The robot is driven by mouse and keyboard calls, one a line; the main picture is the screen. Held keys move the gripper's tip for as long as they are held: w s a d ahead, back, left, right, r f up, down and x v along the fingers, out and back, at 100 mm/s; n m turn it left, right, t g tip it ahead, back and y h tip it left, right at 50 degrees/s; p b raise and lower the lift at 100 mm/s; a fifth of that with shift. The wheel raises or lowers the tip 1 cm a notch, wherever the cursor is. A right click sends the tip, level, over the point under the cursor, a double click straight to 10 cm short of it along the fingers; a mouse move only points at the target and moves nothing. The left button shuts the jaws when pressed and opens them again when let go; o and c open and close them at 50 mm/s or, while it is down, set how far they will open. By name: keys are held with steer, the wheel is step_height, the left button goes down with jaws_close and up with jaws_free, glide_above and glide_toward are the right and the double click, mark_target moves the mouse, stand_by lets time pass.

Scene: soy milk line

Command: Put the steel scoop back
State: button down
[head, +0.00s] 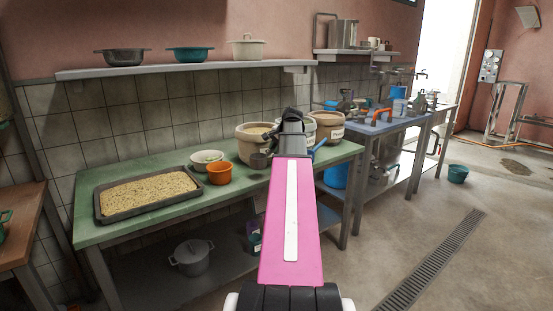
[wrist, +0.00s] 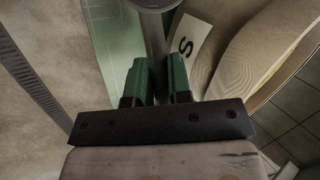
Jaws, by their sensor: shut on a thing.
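The steel scoop shows in the wrist view as a grey handle (wrist: 153,38) with part of a round cup at the top edge. My gripper (wrist: 160,68) is shut on the handle, its two green fingers on either side. In the head view my pink arm covers most of the gripper. A small grey cup (head: 258,161) left of the arm's end looks like the scoop's cup; I cannot tell if it touches the table. A beige bin (wrist: 250,48) with a white label marked S is close on the right in the wrist view.
The green table (head: 150,229) holds a tray of grain (head: 99,210), a white bowl (head: 207,157), an orange bowl (head: 219,174) and, at the back, a bin (head: 246,142) and a labelled bin (head: 331,133). A wall shelf (head: 190,68) with pots hangs above. The table's front strip is clear.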

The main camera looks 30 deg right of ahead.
steer(key=shift+d+f, duration=0.35)
steer(key=shift+d, duration=0.15)
steer(key=shift+f, duration=1.95)
steer(key=shift+f, duration=0.15)
steer(key=c, duration=1.1)
jaws_free()
steer(key=shift+o, duration=0.2)
steer(key=v, duration=1.2)
